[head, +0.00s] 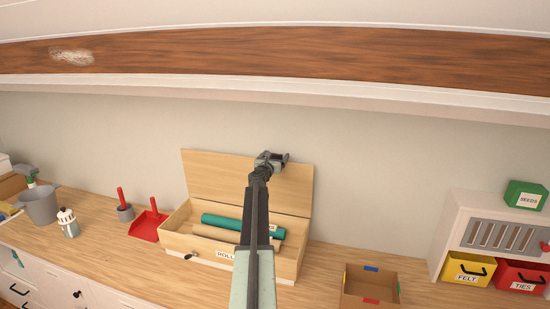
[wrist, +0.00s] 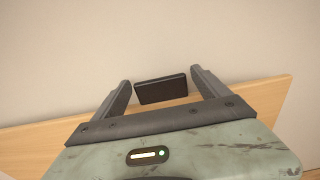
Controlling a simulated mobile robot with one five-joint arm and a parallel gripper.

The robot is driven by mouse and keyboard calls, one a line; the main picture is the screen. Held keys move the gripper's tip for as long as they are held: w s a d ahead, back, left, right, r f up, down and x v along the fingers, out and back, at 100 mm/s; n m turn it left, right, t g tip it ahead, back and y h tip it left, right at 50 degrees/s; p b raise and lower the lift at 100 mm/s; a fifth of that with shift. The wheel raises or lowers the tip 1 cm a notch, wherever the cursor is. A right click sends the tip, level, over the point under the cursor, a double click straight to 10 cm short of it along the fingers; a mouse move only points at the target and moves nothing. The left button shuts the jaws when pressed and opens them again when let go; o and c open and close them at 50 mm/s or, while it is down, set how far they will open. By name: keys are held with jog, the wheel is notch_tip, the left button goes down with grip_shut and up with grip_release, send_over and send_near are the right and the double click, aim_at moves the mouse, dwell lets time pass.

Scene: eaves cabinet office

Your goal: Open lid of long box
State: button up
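The long wooden box (head: 173,242) stands on the counter, its label partly hidden by my arm. Its lid (head: 215,175) is raised upright at the back, close to the wall; it also shows in the wrist view (wrist: 262,97). A teal roll and a tan roll lie inside. My gripper (head: 272,158) is at the lid's upper edge. In the wrist view my gripper (wrist: 162,86) has its fingers apart, with a dark flat block (wrist: 162,89) between them at the lid's edge. Gaps show on both sides of the block.
A red dustpan (head: 148,226), a bottle (head: 68,222) and a grey bucket (head: 39,207) stand left. An open cardboard box (head: 370,287) and a shelf unit with yellow (head: 467,270) and red bins (head: 520,275) stand right. A wooden beam (head: 300,55) crosses above.

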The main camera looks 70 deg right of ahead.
jog(key=a, duration=0.7)
jog(key=shift+s+a, duration=0.25)
jog(key=shift+a, duration=0.15)
